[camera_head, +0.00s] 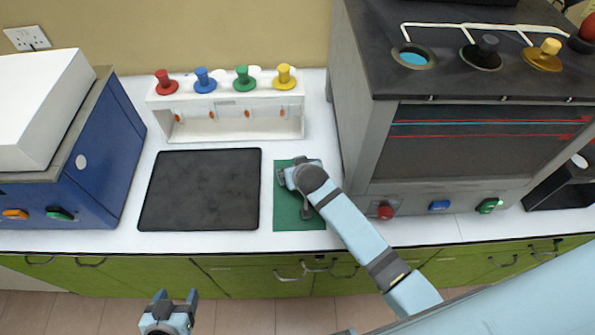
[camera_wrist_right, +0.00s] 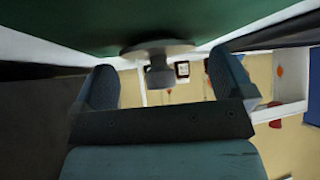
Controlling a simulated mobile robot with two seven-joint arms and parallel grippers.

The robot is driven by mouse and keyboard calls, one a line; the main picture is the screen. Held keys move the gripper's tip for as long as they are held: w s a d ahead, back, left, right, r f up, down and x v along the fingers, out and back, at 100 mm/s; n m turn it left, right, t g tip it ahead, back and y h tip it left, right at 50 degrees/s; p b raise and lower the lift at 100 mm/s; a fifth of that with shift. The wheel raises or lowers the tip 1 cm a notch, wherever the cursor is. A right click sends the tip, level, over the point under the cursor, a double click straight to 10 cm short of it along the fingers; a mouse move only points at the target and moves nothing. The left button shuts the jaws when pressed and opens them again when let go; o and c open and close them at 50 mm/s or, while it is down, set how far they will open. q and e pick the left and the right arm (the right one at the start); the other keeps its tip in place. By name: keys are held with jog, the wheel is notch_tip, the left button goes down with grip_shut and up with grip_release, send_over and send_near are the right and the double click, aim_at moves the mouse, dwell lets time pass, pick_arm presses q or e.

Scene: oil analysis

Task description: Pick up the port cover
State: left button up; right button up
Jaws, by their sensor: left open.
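The grey port cover (camera_wrist_right: 158,52), a round disc with a knob, rests on the green mat (camera_wrist_right: 70,25) in the right wrist view, which is upside down. My right gripper (camera_wrist_right: 165,88) is open, its two fingers well apart. The cover's knob shows between them, with a gap to each finger. In the head view my right gripper (camera_head: 291,170) is low over the green mat (camera_head: 285,215), and I cannot clearly make out the cover there. My left gripper (camera_head: 176,299) is open and empty in front of the counter.
The grey machine (camera_head: 360,130) at right has an uncovered port (camera_head: 413,57) with blue inside, beside black, yellow and red covers. A white rack (camera_head: 225,102) with coloured knobs stands behind the black mat (camera_head: 200,190). A blue machine (camera_head: 85,150) is at left.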

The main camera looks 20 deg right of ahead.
jog(key=c, duration=0.9)
